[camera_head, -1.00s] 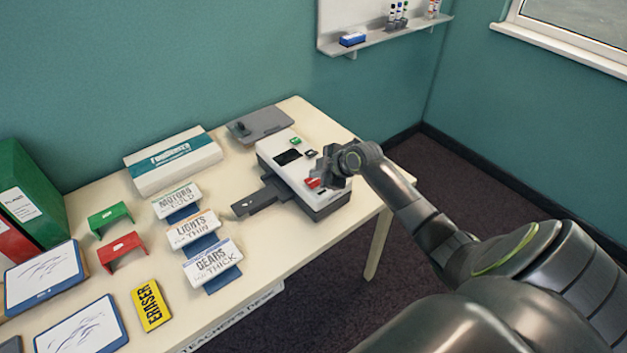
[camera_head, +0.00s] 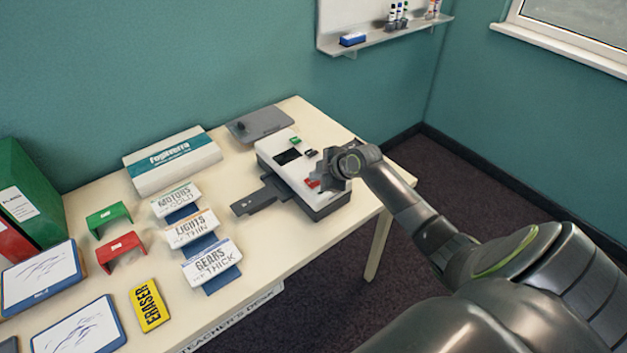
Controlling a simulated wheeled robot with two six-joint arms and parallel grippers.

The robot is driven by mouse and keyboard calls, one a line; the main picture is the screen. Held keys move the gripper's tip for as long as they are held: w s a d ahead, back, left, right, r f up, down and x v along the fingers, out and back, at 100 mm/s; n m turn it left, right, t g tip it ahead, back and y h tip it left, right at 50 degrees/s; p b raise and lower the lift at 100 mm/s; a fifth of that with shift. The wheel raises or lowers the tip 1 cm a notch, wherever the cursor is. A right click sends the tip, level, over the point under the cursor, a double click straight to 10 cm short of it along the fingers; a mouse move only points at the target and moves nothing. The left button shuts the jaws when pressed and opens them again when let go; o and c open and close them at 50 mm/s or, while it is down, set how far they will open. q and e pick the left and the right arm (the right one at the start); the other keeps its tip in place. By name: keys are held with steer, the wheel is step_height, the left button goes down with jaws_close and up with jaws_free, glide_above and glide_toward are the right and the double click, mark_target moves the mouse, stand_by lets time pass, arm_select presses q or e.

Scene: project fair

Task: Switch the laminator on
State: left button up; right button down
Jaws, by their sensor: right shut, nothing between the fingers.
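The laminator (camera_head: 276,155) is a white and dark grey machine near the right end of the table. A black panel (camera_head: 288,157), a green button (camera_head: 295,141) and a red switch (camera_head: 312,183) show on its top. A dark tray sticks out from its left side. My right gripper (camera_head: 320,177) is shut and empty, low over the laminator's right part beside the red switch. I cannot tell whether its tips touch the switch. The gripper hides part of the laminator's top. My left gripper is not in view.
Three labelled cards, MOTORS (camera_head: 176,199), LIGHTS (camera_head: 191,229) and GEARS (camera_head: 211,262), stand left of the laminator. A white box (camera_head: 172,160) and a grey device (camera_head: 258,124) lie behind. The table's right edge is close to the laminator.

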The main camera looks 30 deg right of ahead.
mark_target(317, 182)
stand_by(0.3)
steer(key=shift+r+p, duration=0.55)
steer(key=shift+r, duration=0.05)
step_height(317, 182, up, 6)
steer(key=p, duration=0.5)
stand_by(0.4)
